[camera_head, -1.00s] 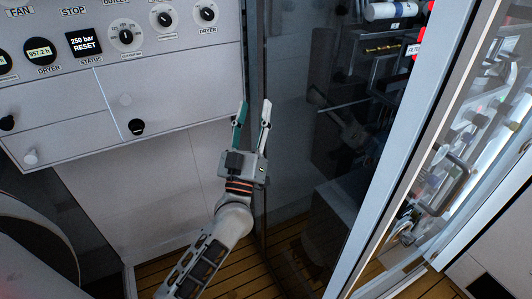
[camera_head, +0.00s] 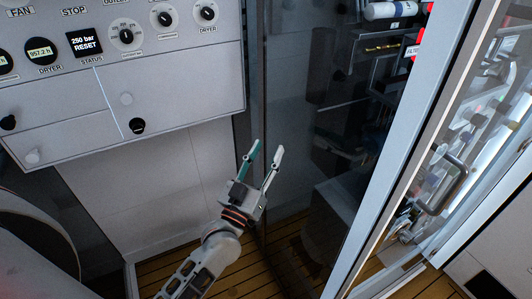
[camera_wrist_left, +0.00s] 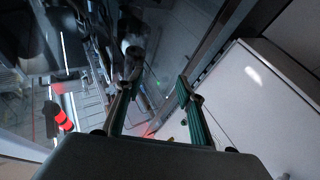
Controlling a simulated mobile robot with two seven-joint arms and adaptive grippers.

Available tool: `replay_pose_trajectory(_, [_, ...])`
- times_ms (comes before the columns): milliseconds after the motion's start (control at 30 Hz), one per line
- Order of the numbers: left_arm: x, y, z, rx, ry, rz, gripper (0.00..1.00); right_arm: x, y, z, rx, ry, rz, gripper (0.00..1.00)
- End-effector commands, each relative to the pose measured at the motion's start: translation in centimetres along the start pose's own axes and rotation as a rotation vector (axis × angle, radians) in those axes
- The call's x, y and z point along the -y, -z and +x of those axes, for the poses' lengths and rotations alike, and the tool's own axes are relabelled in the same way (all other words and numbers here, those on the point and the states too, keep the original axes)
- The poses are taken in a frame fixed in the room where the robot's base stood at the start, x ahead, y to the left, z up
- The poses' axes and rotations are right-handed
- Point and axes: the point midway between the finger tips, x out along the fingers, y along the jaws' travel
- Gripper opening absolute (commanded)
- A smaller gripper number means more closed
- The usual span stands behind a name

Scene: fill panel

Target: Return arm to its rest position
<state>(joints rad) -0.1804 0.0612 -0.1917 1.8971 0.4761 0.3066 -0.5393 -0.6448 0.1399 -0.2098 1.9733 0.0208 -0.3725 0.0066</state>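My left gripper (camera_head: 265,155) is in the lower middle of the head view, in front of the dark glass panel and to the right of the white control panel's lower edge. Its two fingers, one with a green inner face, are spread apart with nothing between them. In the left wrist view the two fingers (camera_wrist_left: 158,88) also stand apart and empty. My right gripper shows in neither view.
The white control panel (camera_head: 190,80) with gauges and knobs is at upper left. A dark glass cabinet (camera_head: 310,120) stands behind the gripper. A framed door with a handle (camera_head: 447,184) is at right. Wooden slat floor (camera_head: 250,272) lies below.

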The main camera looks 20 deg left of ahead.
Motion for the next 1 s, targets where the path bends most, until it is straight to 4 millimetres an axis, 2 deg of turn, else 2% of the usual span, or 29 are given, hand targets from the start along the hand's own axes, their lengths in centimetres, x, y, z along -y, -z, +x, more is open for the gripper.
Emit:
replay_pose_trajectory(333, [0.0, -0.2, -0.1, 0.005, -0.002, 0.001, 0.38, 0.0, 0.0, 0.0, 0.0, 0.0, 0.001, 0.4])
replay_pose_trajectory(467, [-0.7, -2.6, -2.1, 0.081, -0.032, 0.021, 0.38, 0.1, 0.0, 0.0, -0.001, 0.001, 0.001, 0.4])
replay_pose_trajectory(567, [-1.6, -6.4, -5.6, 0.211, -0.079, 0.053, 0.38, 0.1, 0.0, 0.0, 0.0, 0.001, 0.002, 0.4])
replay_pose_trajectory(700, [-2.4, -12.8, -12.9, 0.452, -0.145, 0.111, 0.38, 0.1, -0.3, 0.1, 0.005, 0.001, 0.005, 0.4])
replay_pose_trajectory(800, [-2.4, -16.4, -18.5, 0.618, -0.174, 0.151, 0.38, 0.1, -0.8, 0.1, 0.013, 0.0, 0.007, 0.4])
replay_pose_trajectory(900, [-2.0, -19.0, -23.7, 0.76, -0.189, 0.188, 0.38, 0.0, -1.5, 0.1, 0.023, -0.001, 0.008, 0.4])
replay_pose_trajectory(1000, [-1.4, -20.6, -27.7, 0.867, -0.194, 0.217, 0.38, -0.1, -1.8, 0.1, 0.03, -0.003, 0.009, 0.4])
